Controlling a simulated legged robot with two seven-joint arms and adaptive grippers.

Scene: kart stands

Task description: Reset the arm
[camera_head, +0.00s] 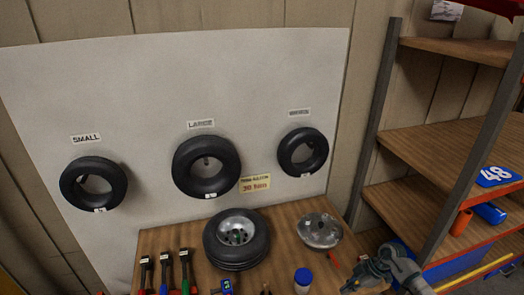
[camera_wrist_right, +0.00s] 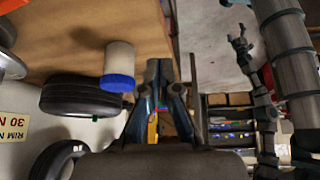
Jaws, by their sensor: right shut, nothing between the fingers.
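My right gripper (camera_head: 362,277) is at the lower right of the head view, beside the right front part of the wooden table. In the right wrist view its fingers (camera_wrist_right: 160,72) are together, with nothing held. A white jar with a blue lid (camera_head: 303,281) stands on the table to its left; it also shows in the wrist view (camera_wrist_right: 118,68), apart from the fingers. No left gripper shows in the head view.
A tyre on a rim (camera_head: 237,239) and a metal rim (camera_head: 320,231) lie on the table (camera_head: 285,215). Hand tools lie along its front. Three tyres hang on the white board (camera_head: 150,75). A shelf rack (camera_head: 440,147) with blue and orange items stands at right.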

